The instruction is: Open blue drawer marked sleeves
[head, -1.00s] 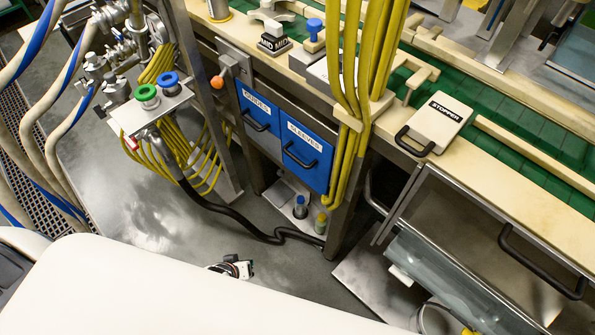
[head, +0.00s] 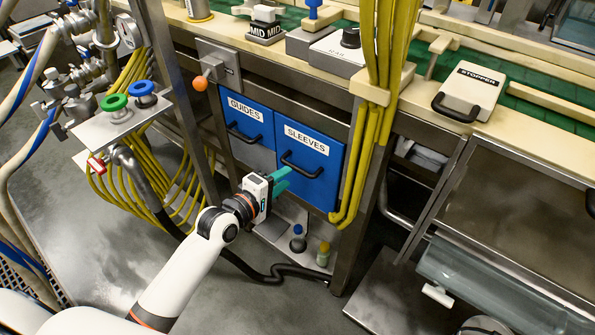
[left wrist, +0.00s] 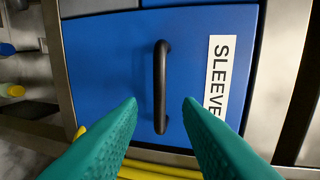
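The blue drawer marked SLEEVES (head: 318,158) is in the machine frame, right of the blue GUIDES drawer (head: 247,122). It looks shut. Its black bar handle (head: 300,165) runs across the front. My left gripper (head: 281,180) is close in front of the drawer, near the left end of the handle. In the left wrist view my left gripper's teal fingers (left wrist: 160,104) are apart. The black handle (left wrist: 160,88) shows upright between their tips, with nothing gripped, and the SLEEVES label (left wrist: 220,80) lies to its right. Whether the tips reach past the handle is hard to tell. My right gripper is not in view.
Yellow hoses (head: 371,130) hang just right of the SLEEVES drawer. A steel post (head: 178,100) stands left of the drawers. Small bottles (head: 298,241) stand on a low shelf below. A black hose (head: 262,274) lies on the floor.

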